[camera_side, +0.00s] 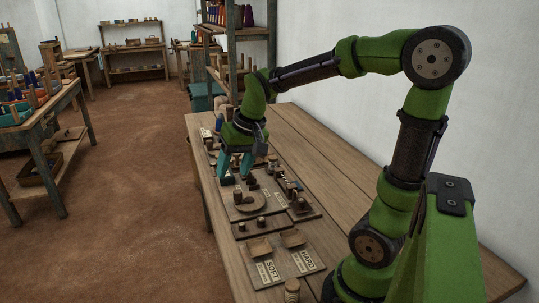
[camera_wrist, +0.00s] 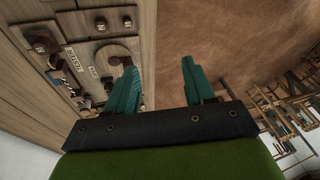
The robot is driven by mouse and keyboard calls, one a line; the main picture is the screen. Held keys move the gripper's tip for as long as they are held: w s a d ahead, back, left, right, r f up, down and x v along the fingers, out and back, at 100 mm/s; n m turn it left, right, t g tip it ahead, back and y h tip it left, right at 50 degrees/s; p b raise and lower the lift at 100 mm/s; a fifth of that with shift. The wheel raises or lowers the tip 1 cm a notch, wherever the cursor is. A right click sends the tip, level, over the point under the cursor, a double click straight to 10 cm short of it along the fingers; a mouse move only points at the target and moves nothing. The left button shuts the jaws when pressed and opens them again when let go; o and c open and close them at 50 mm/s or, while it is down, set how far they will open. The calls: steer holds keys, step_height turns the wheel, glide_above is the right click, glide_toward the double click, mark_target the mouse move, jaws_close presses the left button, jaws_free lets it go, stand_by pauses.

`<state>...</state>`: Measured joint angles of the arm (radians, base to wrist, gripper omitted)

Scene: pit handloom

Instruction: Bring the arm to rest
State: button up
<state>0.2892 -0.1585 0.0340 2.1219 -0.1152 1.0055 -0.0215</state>
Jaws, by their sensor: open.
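My arm is green with dark joints and reaches over the wooden bench from the right in the side view. My gripper (camera_side: 235,167) points down over the left edge of the bench, near the board with small wooden parts. Its teal fingers also show in the wrist view (camera_wrist: 158,80), spread apart with nothing between them. Behind the gap the wrist view shows the brown floor and the bench edge. In the side view I cannot tell whether the fingertips touch anything on the board.
The wooden bench (camera_side: 330,165) carries dark boards with pegs and small parts, and trays labelled SOFT (camera_side: 269,270) and HARD (camera_side: 308,260). A thread spool (camera_side: 292,290) stands at the near edge. A shelf rack stands behind the bench. The brown floor (camera_side: 130,160) at left is clear.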

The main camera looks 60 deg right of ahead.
steer(key=s+a+r+n+t+y, duration=0.1)
steer(key=s+a+r+n+t, duration=0.1)
steer(key=s+a, duration=0.7)
steer(key=shift+s+a+r+n+t+y, duration=0.3)
steer(key=shift+s+r+t, duration=0.2)
steer(key=shift+t, duration=0.2)
